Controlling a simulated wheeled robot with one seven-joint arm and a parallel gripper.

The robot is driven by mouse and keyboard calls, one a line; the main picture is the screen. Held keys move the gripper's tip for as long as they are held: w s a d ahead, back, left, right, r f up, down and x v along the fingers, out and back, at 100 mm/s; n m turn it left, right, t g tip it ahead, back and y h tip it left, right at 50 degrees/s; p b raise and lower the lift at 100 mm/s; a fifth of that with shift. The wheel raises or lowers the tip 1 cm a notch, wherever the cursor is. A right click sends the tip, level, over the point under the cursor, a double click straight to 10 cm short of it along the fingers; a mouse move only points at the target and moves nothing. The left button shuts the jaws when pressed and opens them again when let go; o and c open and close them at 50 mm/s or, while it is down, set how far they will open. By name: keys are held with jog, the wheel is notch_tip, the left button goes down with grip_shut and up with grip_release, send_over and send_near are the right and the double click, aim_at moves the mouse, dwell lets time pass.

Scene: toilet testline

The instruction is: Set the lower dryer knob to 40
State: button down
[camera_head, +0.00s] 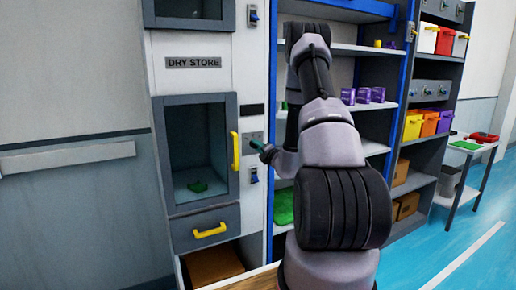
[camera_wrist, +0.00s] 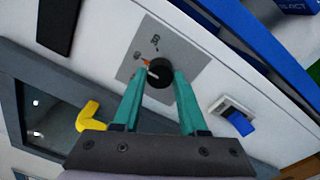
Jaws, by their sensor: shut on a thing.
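The lower dryer knob (camera_wrist: 159,75) is a round black dial on a grey plate (camera_wrist: 180,52) in the wrist view. A pale pointer line shows on its face. In the head view my gripper (camera_head: 257,145) reaches the panel right of the lower dryer door (camera_head: 197,150), and hides the knob there.
A yellow door handle (camera_head: 235,151) stands out just left of my gripper. A blue switch (camera_wrist: 238,121) is close to the right finger in the wrist view. Blue-framed shelves (camera_head: 345,48) with purple boxes stand right of the panel, behind my arm.

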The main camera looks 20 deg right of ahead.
dwell(0.5)
jog(key=shift+c, duration=2.2)
grip_release()
jog(key=s, duration=1.1)
jog(key=shift+d+f, duration=0.2)
jog(key=shift+d, duration=0.1)
jog(key=shift+w, duration=0.1)
